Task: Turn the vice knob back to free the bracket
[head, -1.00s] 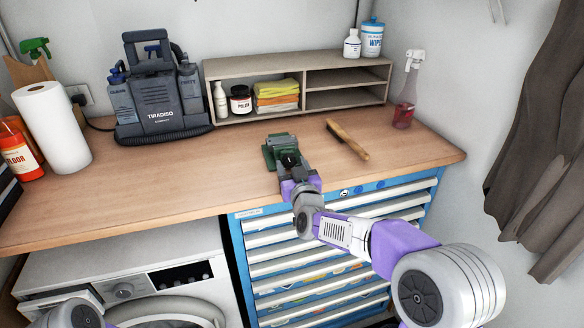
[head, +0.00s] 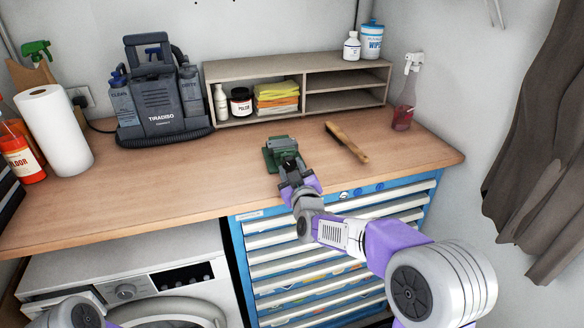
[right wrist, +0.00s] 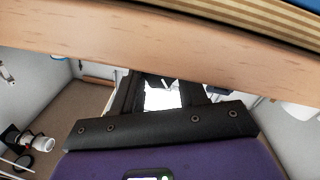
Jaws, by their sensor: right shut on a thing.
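The green vice (head: 270,160) stands near the front edge of the wooden bench. A grey-green piece shows at its top, but I cannot tell the bracket from the vice's jaws. My right gripper (head: 289,166) reaches in from the front and is shut on the vice knob at the vice's near side. The knob is mostly hidden by the fingers. In the right wrist view the dark fingers (right wrist: 167,92) reach up to the bench edge, and the knob cannot be made out. My left gripper is out of view; only a part of my left arm shows at the bottom left.
A wooden-handled brush (head: 346,143) lies right of the vice. A shelf unit (head: 345,110), a spray bottle (head: 404,100) and a grey machine (head: 160,100) stand at the back. The bench (head: 150,195) left of the vice is clear. A blue drawer chest (head: 425,190) is below.

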